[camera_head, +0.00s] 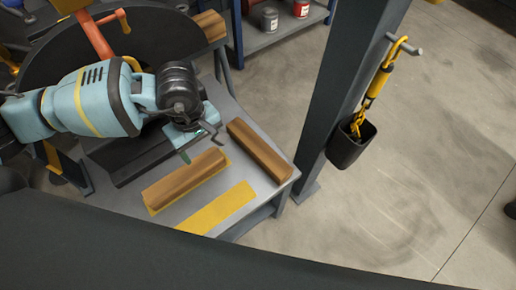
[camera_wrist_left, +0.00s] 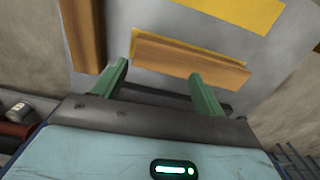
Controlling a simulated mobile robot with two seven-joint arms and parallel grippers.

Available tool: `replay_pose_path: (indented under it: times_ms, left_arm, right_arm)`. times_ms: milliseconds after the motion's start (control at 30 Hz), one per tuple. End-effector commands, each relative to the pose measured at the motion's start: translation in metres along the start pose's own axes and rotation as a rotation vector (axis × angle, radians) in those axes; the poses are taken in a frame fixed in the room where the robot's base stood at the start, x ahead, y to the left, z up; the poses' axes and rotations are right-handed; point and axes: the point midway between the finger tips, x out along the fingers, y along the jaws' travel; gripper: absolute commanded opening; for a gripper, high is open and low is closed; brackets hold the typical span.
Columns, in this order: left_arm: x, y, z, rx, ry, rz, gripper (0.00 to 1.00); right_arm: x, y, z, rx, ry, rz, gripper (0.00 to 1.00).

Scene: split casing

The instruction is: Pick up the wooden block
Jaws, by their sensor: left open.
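One wooden block (camera_head: 187,179) lies on a yellow strip on the grey bench. A second wooden block (camera_head: 258,151) lies on bare bench to its right, near the edge. My left gripper (camera_head: 201,146) is open and empty, above the bench between and behind the two blocks. In the left wrist view its two green fingers (camera_wrist_left: 159,72) are spread, with the block on the strip (camera_wrist_left: 190,58) crossing just beyond their tips. The other block (camera_wrist_left: 85,38) is left of the fingers there. I cannot tell the exact height gap. My right gripper is not in view.
A bare yellow strip (camera_head: 219,208) lies on the bench in front of the blocks. A dark round casing (camera_head: 112,38) stands behind. A grey post (camera_head: 345,95) with a hanging black holder (camera_head: 351,146) stands to the right. Another wooden piece (camera_head: 209,26) is at the back.

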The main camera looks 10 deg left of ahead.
Motion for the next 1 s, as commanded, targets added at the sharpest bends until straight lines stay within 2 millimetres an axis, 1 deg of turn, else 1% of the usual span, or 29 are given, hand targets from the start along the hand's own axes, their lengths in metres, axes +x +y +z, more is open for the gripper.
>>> replay_pose_path:
  times_ms: [100, 1000]
  left_arm:
    - [0.004, 0.011, 0.003, -0.238, -0.002, 0.0, 0.71]
    - [0.022, 0.089, 0.027, -2.074, 0.007, 0.005, 0.71]
  right_arm:
    - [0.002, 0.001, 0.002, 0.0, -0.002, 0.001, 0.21]
    - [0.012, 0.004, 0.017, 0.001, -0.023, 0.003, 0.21]
